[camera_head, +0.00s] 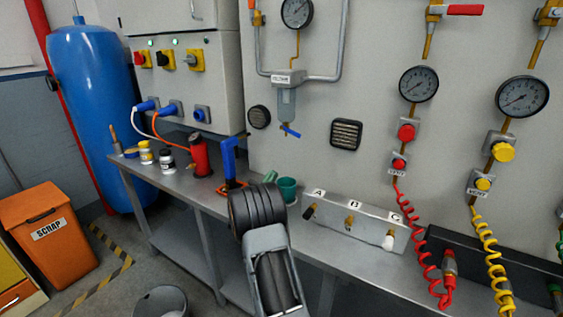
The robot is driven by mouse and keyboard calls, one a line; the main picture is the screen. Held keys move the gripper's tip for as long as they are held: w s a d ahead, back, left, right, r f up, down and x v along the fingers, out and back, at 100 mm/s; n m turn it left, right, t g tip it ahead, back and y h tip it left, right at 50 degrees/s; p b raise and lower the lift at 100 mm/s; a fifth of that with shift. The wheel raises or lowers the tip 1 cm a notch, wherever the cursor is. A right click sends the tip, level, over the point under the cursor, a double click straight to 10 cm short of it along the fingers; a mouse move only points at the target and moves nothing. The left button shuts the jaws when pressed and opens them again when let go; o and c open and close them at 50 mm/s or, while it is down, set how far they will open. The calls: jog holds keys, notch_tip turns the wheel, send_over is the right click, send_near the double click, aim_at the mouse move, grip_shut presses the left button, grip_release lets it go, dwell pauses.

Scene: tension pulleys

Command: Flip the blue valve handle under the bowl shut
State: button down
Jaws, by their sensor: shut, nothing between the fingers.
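The blue valve handle (291,131) sits at the bottom of the clear filter bowl (287,104), which hangs from a grey pipe fitting on the wall panel. The handle points to the right and slants a little down. My gripper (257,205) is at the black ribbed end of my arm, low over the bench front. It is shut and empty, its fingertips hard to make out. It is well below and left of the handle, apart from it. Nothing covers the handle.
A teal cup (288,190) and a blue upright piece (229,160) stand on the bench (185,183) near my arm. A red cylinder (200,158) stands further left. A valve block marked A, B, C (355,226) is at right.

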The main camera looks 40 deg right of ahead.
aim_at(290, 131)
jog(key=s+a+r+p+x, duration=0.1)
jog(key=r+p+x, duration=0.1)
jog(key=x, duration=1)
jog(key=shift+a, duration=0.35)
jog(key=shift+s, duration=0.1)
jog(key=shift+s+d+r+b, duration=0.1)
jog(key=shift+s+r+b, duration=0.5)
jog(key=shift+b, duration=0.4)
jog(key=shift+w, duration=0.1)
